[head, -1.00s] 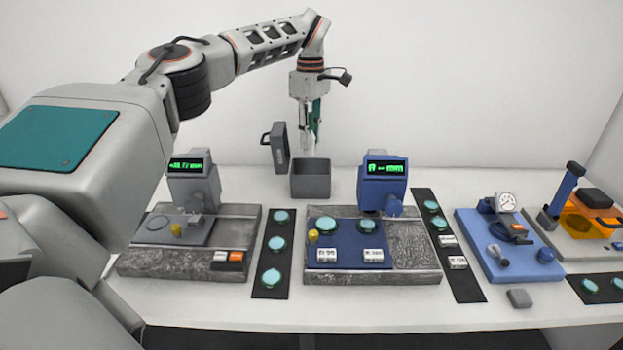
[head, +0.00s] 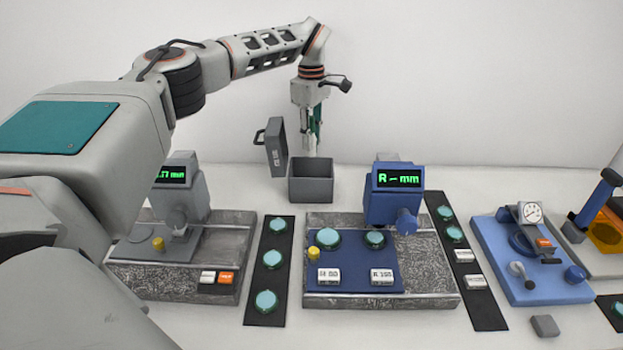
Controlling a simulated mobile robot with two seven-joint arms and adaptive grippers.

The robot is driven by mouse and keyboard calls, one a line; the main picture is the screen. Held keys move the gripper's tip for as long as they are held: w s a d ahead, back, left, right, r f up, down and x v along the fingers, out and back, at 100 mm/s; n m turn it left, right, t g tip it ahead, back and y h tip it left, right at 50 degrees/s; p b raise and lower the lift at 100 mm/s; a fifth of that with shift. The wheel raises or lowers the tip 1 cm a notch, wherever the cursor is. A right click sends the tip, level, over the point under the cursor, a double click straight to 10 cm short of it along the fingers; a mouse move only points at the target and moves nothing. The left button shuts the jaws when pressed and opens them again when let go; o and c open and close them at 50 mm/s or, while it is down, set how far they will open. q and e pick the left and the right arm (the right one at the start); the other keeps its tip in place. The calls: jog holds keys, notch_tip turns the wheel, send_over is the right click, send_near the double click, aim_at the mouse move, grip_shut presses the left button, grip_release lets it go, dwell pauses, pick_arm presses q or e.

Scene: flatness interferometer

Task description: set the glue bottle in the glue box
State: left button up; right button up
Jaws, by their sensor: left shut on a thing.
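The glue box (head: 311,186) is an open grey box at the back of the table, its grey lid (head: 276,150) standing upright at its left. My left gripper (head: 311,140) points down just above the box. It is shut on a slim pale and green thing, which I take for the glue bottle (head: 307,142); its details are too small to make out. The bottle's lower end is close above the box's back rim, and I cannot tell whether it is inside. My right gripper is not in view.
A blue gauge station (head: 392,195) with a lit display stands in front and right of the box, a grey one (head: 181,190) to the left. Black strips with teal discs (head: 269,258) lie between them. A blue plate with a dial (head: 529,213) is at the right.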

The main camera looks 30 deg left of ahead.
pick_arm(q)
notch_tip(320, 180, down, 13)
jog(key=shift+f, duration=0.1)
dwell(0.4)
jog(key=shift+f, duration=0.1)
jog(key=o, duration=1.1)
notch_tip(320, 180, up, 12)
jog(key=shift+r, duration=0.2)
